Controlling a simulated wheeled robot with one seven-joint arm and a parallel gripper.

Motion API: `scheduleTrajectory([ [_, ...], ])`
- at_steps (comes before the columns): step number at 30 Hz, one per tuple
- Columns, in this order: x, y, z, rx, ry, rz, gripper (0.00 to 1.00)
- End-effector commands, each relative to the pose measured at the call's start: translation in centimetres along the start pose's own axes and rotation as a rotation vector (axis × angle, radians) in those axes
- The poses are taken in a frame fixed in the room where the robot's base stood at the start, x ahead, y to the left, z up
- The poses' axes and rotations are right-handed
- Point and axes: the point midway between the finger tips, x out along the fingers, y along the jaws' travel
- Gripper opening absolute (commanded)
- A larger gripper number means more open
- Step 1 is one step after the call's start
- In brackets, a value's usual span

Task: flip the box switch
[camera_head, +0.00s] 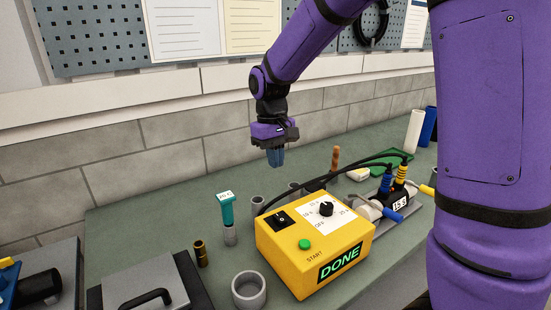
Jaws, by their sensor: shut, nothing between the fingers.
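A yellow box (285,262) stands on the green-grey bench. Its top carries a black switch (281,219) at the left, a black dial (326,209) on a white scale and a green START button (304,244). Its front display (340,263) reads DONE in green. The switch is too small to tell which way it is set. My gripper (276,160) is shut and empty, with blue fingers pointing down. It hangs in the air above and behind the box, apart from it.
A teal-topped post (227,210), a brass cylinder (201,253) and a grey cup (249,290) stand left of the box. Black cables arc behind it to a device with a small display (399,205) at the right. My purple arm covers the right side.

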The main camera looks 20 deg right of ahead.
Motion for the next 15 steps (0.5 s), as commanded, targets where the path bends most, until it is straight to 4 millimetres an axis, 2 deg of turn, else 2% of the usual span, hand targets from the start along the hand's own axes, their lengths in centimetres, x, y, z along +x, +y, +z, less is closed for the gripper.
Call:
scheduleTrajectory([
  [8,-0.03,-0.07,0.12,0.0,0.013,0.0,0.0],
  [15,-0.26,-0.52,0.94,-0.001,0.122,0.001,0.0],
])
